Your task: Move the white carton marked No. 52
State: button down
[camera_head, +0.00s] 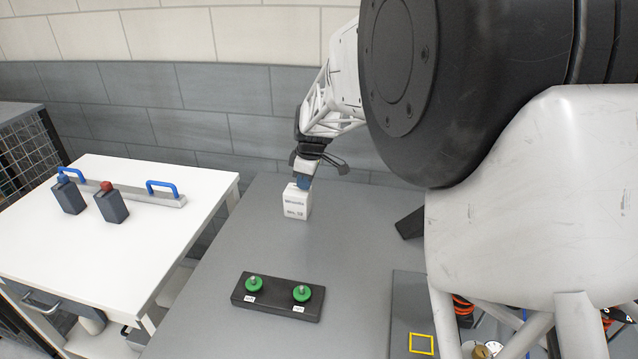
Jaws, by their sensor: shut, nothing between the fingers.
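The white carton (297,204) stands upright on the grey table, behind the black block with green knobs. It has small dark print on its front, and the number is too blurred to read surely. The gripper is shut with nothing held. I cannot tell whether its tip touches the carton's top or hangs just above it.
A black block (277,298) with two green knobs sits on the grey table (215,300). A yellow square outline (421,344) marks a grey panel at the right. A white table (55,235) at left holds two dark bottles (110,204) and a blue-handled bar (135,193).

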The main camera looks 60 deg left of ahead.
aim_at(295, 190)
jog(key=shift+s+a+f, duration=0.2)
jog(key=shift+s+a, duration=0.35)
jog(key=shift+a, duration=0.05)
jog(key=shift+s+a+f, duration=0.2)
jog(key=shift+s+a, duration=0.35)
jog(key=shift+f, duration=0.55)
jog(key=shift+s+d+f, duration=0.1)
jog(key=shift+f, duration=0.05)
jog(key=shift+w+d+f, duration=0.1)
jog(key=shift+w+d, duration=0.15)
jog(key=w+d, duration=1.4)
jog(key=shift+d+f, duration=0.15)
jog(key=shift+f, duration=0.05)
jog(key=shift+r, duration=0.8)
